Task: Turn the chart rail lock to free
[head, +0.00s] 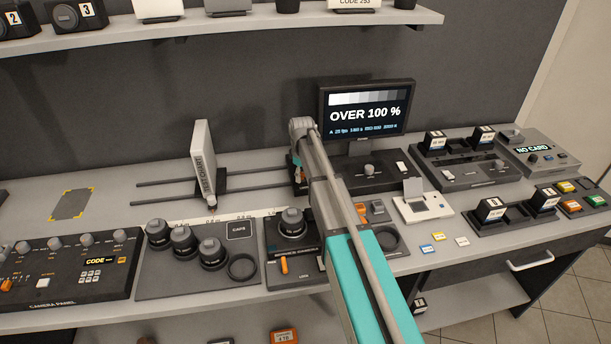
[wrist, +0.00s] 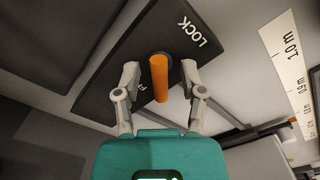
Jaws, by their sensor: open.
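The chart rail lock is an orange lever (wrist: 160,82) on a dark plate (wrist: 205,62) in the wrist view. The word LOCK is on the plate up and right of the lever. A second word at lower left is mostly hidden by a finger; only its first letter, F, shows. My gripper (wrist: 160,68) is open, one finger on each side of the lever, with gaps visible. I cannot tell which word the lever points at. In the head view my arm covers most of the lock and gripper. The test chart (head: 203,158) stands upright on its rails (head: 262,180).
A marked distance scale (wrist: 289,62) runs along the right in the wrist view. In the head view a monitor (head: 366,108) reading OVER 100 % stands right of my arm. A lens tray (head: 205,282) and a lens mount panel (head: 292,262) lie in front of the rails.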

